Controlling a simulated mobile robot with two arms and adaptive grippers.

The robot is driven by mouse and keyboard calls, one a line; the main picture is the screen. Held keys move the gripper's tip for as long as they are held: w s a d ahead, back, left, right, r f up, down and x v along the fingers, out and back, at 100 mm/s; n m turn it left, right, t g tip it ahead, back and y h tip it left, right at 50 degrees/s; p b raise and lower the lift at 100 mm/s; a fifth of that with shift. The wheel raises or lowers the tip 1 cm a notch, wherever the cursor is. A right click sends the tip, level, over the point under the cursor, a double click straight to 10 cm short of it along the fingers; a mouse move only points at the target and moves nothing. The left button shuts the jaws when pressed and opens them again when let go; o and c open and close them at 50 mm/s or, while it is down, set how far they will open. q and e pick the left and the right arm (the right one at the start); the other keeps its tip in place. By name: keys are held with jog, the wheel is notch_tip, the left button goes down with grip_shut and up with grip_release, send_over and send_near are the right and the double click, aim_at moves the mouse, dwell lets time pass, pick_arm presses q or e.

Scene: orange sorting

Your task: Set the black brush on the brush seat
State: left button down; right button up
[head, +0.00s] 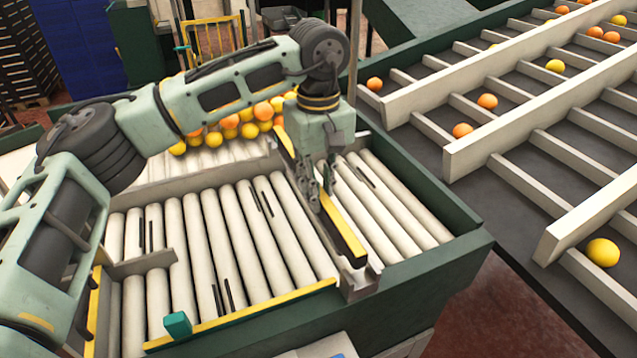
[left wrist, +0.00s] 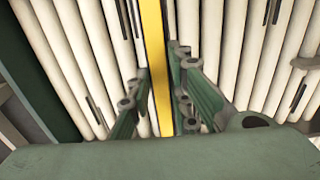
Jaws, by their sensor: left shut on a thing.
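The long bar with a yellow top and black side (head: 347,232) looks like the black brush. It runs lengthwise over the rollers. My left gripper (head: 318,190) points down and is shut on this bar near its middle. In the left wrist view the bar's yellow top (left wrist: 157,60) passes between the fingers of my left gripper (left wrist: 160,100). A grey metal bracket (head: 360,288) at the bar's near end may be the brush seat. I cannot tell whether the bar rests in it or hangs just above. My right gripper is out of view.
White rollers (head: 205,245) fill the green-framed bed (head: 440,262), with short dark slots between them. Oranges and lemons (head: 245,125) are heaped at the back. A teal block (head: 178,325) sits at the front edge. A sorting conveyor (head: 500,150) with scattered fruit stands right.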

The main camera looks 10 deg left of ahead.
pick_arm(q)
jog(key=shift+f, duration=0.4)
jog(key=shift+f+b, duration=0.15)
jog(key=shift+b, duration=0.2)
jog(key=shift+f+b, duration=0.35)
jog(key=shift+f, duration=0.1)
jog(key=c, duration=1.5)
grip_release()
jog(key=shift+c, duration=0.2)
